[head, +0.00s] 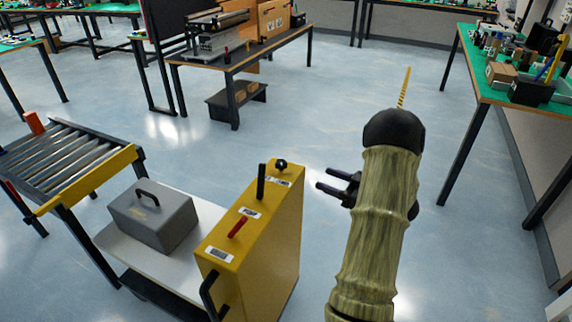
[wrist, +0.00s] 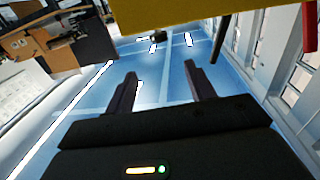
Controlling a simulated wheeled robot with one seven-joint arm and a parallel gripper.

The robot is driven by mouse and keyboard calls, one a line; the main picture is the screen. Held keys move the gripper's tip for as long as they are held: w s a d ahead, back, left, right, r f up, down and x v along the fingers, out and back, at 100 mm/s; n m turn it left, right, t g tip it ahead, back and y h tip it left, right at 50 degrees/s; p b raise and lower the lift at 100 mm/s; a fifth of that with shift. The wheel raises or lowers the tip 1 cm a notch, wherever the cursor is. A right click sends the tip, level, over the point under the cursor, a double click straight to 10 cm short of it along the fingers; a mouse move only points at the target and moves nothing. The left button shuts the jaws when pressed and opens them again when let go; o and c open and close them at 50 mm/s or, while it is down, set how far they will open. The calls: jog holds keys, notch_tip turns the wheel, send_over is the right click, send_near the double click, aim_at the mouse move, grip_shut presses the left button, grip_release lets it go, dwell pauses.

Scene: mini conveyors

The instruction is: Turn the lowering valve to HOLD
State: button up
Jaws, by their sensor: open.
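A yellow box-shaped housing (head: 262,240) stands at the end of a lift cart. Its top carries a red lever (head: 238,227), a black upright lever (head: 261,182) and a black knob (head: 281,165), each beside a small label. The labels are too small to read, so I cannot tell which control is the lowering valve. My gripper (head: 322,179) is open and empty, right of the housing and apart from it. In the wrist view, the open fingers (wrist: 160,70) show below the yellow housing (wrist: 190,12), with the red lever (wrist: 309,28) at the upper right edge.
A grey case (head: 152,218) with a handle sits on the cart's white platform (head: 118,240). A roller conveyor (head: 65,160) stands to the left. A green-topped workbench (head: 500,90) is at right. The floor behind my gripper is clear.

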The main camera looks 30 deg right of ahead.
aim_at(286, 163)
jog(key=x, duration=1.4)
jog(key=shift+w+b, duration=0.2)
jog(key=shift+b, duration=0.15)
jog(key=shift+w+a, duration=0.15)
jog(key=shift+a, duration=0.1)
jog(key=shift+d, duration=0.1)
jog(key=shift+d, duration=0.1)
jog(key=c, duration=1)
